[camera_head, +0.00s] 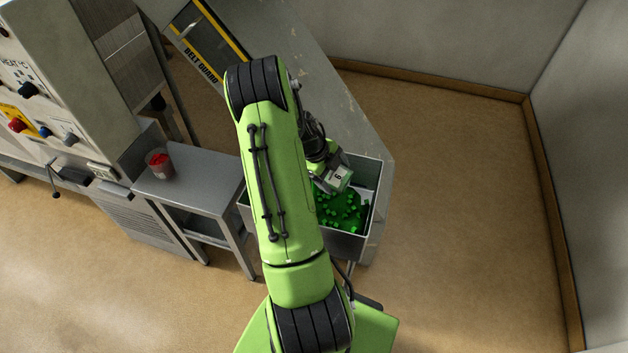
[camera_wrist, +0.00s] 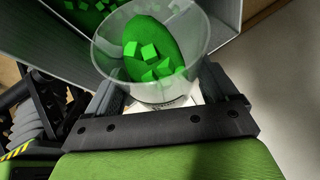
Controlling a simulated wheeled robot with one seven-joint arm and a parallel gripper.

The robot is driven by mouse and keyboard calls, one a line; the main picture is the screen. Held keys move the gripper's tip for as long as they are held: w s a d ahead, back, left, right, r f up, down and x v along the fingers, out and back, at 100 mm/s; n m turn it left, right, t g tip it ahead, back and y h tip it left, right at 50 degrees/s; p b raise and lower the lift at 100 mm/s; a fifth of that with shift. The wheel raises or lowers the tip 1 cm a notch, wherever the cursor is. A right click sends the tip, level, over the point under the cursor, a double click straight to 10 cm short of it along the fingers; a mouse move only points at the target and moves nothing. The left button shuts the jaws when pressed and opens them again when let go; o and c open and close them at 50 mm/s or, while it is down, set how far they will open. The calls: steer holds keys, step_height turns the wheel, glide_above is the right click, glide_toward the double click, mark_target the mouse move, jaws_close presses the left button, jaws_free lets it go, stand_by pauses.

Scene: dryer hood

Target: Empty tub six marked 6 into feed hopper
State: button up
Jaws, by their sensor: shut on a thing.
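My gripper (camera_wrist: 158,112) is shut on a clear tub (camera_wrist: 203,42), which is tilted over the feed hopper. In the wrist view a few green cubes (camera_wrist: 150,52) and a green patch show in the tub. In the head view the tub's white label (camera_head: 338,178) reads 6, and my arm hides part of the tub. The feed hopper (camera_head: 345,243) is a grey metal bin with many green pieces (camera_head: 340,210) spread inside. Its wall also shows in the wrist view (camera_wrist: 60,45).
A grey side table (camera_head: 203,185) at left holds another clear tub with red pieces (camera_head: 160,164). A control cabinet (camera_head: 60,125) with knobs stands further left. A sloped metal chute with a belt guard (camera_head: 205,45) is behind. The floor at right is clear.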

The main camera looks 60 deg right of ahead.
steer(key=shift+w+d+r+n+g, duration=0.15)
steer(key=shift+w+r+g, duration=0.35)
steer(key=shift+g, duration=0.5)
steer(key=shift+w+r+n+g, duration=0.15)
steer(key=shift+w+r+g, duration=0.2)
steer(key=shift+w+g, duration=0.45)
stand_by(1.4)
